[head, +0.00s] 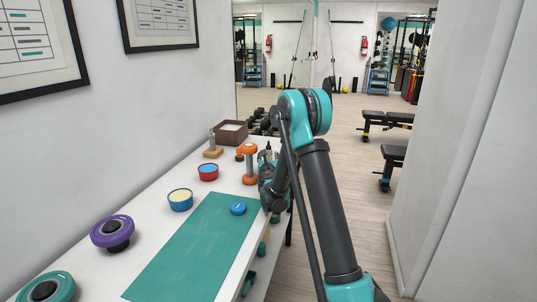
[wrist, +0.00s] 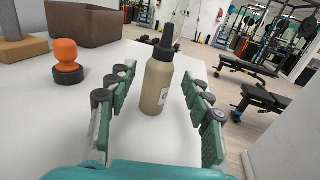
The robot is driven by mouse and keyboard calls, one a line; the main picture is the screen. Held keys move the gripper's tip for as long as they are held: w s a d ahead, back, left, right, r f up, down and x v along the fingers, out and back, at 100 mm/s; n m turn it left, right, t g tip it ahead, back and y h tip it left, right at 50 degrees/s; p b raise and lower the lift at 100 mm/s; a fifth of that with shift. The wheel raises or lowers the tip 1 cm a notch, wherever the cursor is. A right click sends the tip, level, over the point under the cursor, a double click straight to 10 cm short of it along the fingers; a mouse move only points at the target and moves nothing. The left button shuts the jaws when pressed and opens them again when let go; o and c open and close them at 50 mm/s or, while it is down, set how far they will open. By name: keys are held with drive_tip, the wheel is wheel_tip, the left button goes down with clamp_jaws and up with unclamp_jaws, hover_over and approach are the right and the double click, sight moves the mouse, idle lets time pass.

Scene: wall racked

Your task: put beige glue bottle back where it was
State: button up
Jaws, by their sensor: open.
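The beige glue bottle (wrist: 155,88) has a black nozzle cap and a small white label. It stands upright on the white table (wrist: 200,68), near its right edge. My gripper (wrist: 157,94) is open, with one green-padded finger on each side of the bottle and a gap visible on both sides. In the head view my gripper (head: 268,178) is at the table's right edge, and the bottle (head: 268,154) shows only in part behind it.
An orange dumbbell-shaped item (head: 250,164) and a brown box (head: 231,133) stand close by.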

drive_tip(key=s, duration=0.8)
drive_tip(key=shift+a, duration=0.35)
drive_tip(key=s+d+m+g+h, duration=0.4)
drive_tip(key=s+d+m+g, duration=0.3)
drive_tip(key=s+d+m, duration=1.1)
drive_tip(key=s+a+f+m+g+y, duration=0.2)
drive_tip(key=s+m, duration=0.3)
drive_tip(key=s, duration=0.4)
drive_tip(key=s+a+f+m+g+y, duration=0.1)
drive_tip(key=s+f+m, duration=0.3)
drive_tip(key=s, duration=0.5)
drive_tip(key=s+a+f+m+g+y, duration=0.2)
drive_tip(key=s+a+m+g, duration=0.1)
drive_tip(key=s+m, duration=0.5)
drive_tip(key=shift+s+a+f+g+y, duration=0.3)
drive_tip(key=shift+s+a+f+g, duration=0.1)
drive_tip(key=shift+s+a, duration=0.1)
